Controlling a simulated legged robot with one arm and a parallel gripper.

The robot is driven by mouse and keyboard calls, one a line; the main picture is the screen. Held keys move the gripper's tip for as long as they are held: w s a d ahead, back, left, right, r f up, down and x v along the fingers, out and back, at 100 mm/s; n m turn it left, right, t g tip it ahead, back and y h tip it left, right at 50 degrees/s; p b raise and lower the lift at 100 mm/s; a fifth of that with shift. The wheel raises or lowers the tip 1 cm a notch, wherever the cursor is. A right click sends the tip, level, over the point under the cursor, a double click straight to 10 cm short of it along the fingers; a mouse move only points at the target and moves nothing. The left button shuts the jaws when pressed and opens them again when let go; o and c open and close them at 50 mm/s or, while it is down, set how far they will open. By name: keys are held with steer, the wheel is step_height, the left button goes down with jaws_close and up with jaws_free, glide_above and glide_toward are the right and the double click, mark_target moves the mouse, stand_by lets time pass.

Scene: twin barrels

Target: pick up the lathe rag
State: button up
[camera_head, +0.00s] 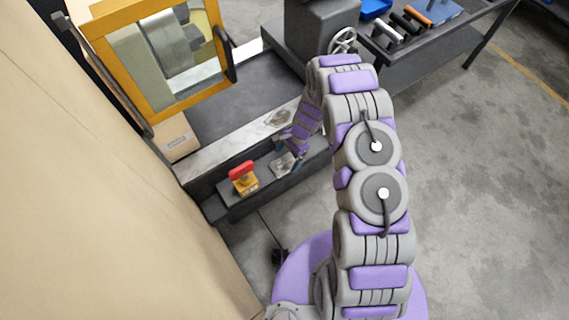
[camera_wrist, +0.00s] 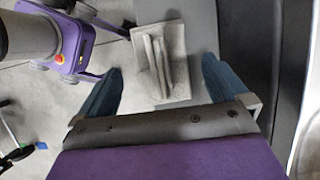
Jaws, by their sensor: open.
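The lathe rag, a grey folded cloth with raised creases in the middle, shows in the wrist view (camera_wrist: 174,82). It lies on a grey ledge, and in the head view it is a small grey patch (camera_head: 283,165) on the lower dark shelf in front of the lathe. My gripper (camera_wrist: 161,64) has its two blue fingers wide apart, one on each side of the rag in the wrist view. In the head view my gripper (camera_head: 287,152) is just over the rag and partly hides it. I cannot tell the height left between fingertips and cloth.
A red-topped yellow block (camera_head: 243,178) stands on the same shelf, left of the rag. A small crumpled grey item (camera_head: 278,118) lies on the pale rail behind. A yellow-framed door (camera_head: 160,55) is at the back left. A tool bench (camera_head: 430,55) stands right.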

mark_target(286, 159)
steer(key=x, duration=0.2)
steer(key=shift+d+f, duration=0.1)
steer(key=shift+f, duration=0.45)
steer(key=shift+a, duration=0.3)
steer(key=shift+a, duration=0.15)
steer(key=shift+c, duration=1.2)
steer(key=shift+d, duration=0.2)
steer(key=c, duration=0.8)
steer(key=shift+c, duration=0.2)
